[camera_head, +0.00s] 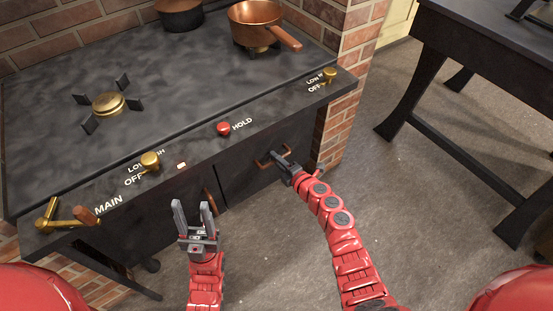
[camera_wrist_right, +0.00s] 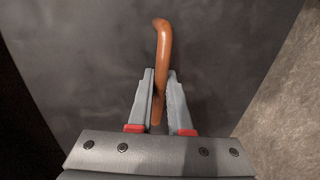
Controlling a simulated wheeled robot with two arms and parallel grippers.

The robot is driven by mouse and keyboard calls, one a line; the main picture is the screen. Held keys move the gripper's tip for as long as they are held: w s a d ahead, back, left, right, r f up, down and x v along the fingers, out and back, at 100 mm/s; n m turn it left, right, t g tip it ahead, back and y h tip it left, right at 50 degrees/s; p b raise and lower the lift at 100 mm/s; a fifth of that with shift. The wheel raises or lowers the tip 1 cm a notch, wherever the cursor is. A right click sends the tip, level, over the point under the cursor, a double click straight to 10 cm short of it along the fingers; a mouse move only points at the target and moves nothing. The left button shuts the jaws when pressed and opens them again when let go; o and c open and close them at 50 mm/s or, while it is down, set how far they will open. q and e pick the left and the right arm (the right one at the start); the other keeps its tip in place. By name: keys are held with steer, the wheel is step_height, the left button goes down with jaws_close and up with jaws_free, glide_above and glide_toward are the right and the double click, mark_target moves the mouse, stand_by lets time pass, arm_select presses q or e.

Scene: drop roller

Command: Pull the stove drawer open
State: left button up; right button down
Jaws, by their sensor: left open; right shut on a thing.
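The stove (camera_head: 60,150) fills the left of the head view, with dark front panels below its top. The drawer front (camera_head: 255,180) is the right dark panel, and it looks flush with the stove front. Its copper handle (camera_head: 262,163) is partly hidden by my right gripper (camera_head: 279,155). In the right wrist view the handle (camera_wrist_right: 164,50) passes between the two fingers of my right gripper (camera_wrist_right: 160,95), which is shut on it. My left gripper (camera_head: 192,208) is open and empty, in front of the stove near another copper handle (camera_head: 209,201).
A copper pan (camera_head: 256,22) and a dark pot (camera_head: 180,14) stand on the stovetop. Brass knobs (camera_head: 150,161) and a red HOLD button (camera_head: 223,128) line the front edge. A dark table (camera_head: 500,80) stands at right. The floor (camera_head: 410,190) between is clear.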

steer(key=shift+s+d, duration=0.1)
steer(key=shift+s, duration=0.05)
steer(key=f+v, duration=0.2)
steer(key=v, duration=0.9)
steer(key=f+p+v, duration=0.1)
steer(key=f+v, duration=0.1)
steer(key=v, duration=0.9)
steer(key=shift+s+d+f, duration=0.3)
steer(key=shift+s+d, duration=0.15)
steer(key=shift+s, duration=0.2)
steer(key=c, duration=0.9)
jaws_free()
steer(key=shift+o, duration=0.2)
steer(key=p+v, duration=0.3)
steer(key=v, duration=1.4)
steer(key=shift+p, duration=0.3)
